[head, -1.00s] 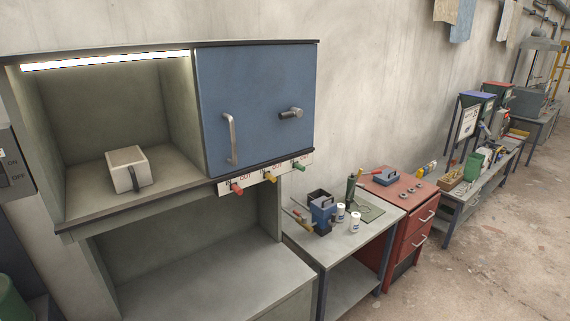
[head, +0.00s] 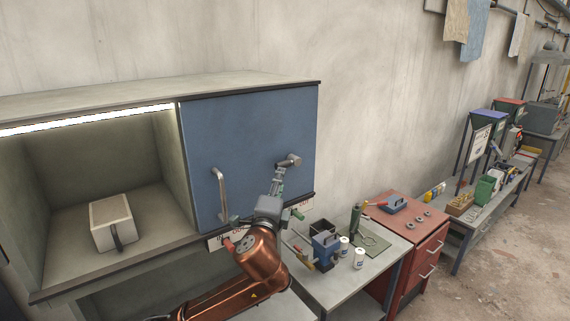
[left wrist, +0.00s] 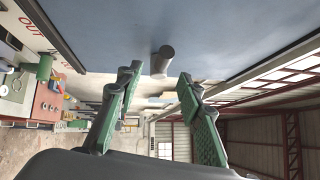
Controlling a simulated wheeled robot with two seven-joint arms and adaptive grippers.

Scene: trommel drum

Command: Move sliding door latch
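The blue sliding door (head: 245,135) covers the right part of the cabinet. Its latch (head: 291,160), a short grey metal knob, sticks out near the door's right side. It also shows in the left wrist view as a grey cylinder (left wrist: 163,60). My left gripper (head: 279,172) is at the latch, just below and left of it in the head view. In the left wrist view its green-padded fingers (left wrist: 158,80) are apart, with the latch in the gap near the tips; I cannot tell whether they touch it. My right gripper is not in view.
A vertical bar handle (head: 220,192) stands left of the latch on the door. The open lit bay holds a pale box (head: 111,222). A side table (head: 372,268) with small tools and a red cabinet (head: 421,232) stand at the right.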

